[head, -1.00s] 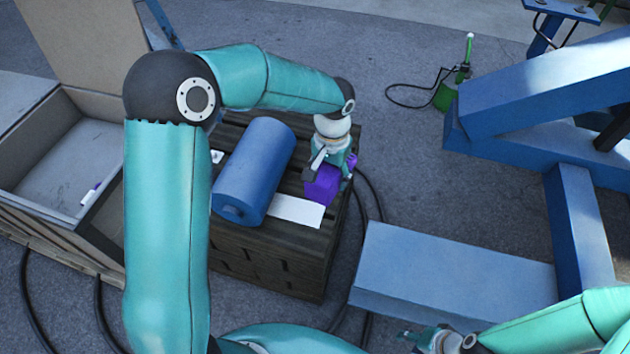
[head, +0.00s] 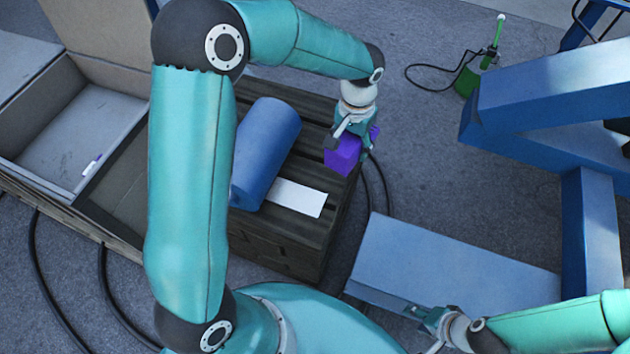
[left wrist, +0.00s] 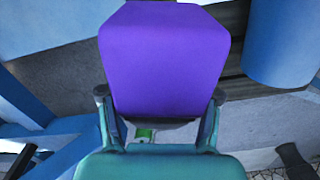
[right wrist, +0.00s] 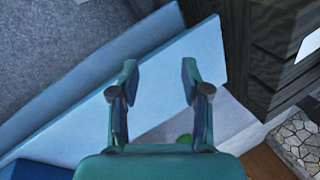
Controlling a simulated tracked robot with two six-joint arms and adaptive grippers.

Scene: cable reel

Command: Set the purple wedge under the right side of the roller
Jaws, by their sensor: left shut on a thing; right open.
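The blue roller (head: 268,145) lies on a dark slatted pallet (head: 315,232). It also shows at the upper right of the left wrist view (left wrist: 284,45). My left gripper (head: 352,150) is shut on the purple wedge (head: 342,160), over the pallet's right edge, apart from the roller. The wedge fills the upper middle of the left wrist view (left wrist: 163,60), between both fingers. I cannot tell whether it touches the pallet. My right gripper (head: 422,314) is open and empty beside the pale blue beam. Its parted fingers show in the right wrist view (right wrist: 160,88).
A white strip (head: 298,198) lies on the pallet right of the roller. An open box (head: 70,150) stands at left. A pale blue beam (head: 450,262) and blue frame (head: 590,240) are at right. A green object (head: 467,82) stands behind on the floor.

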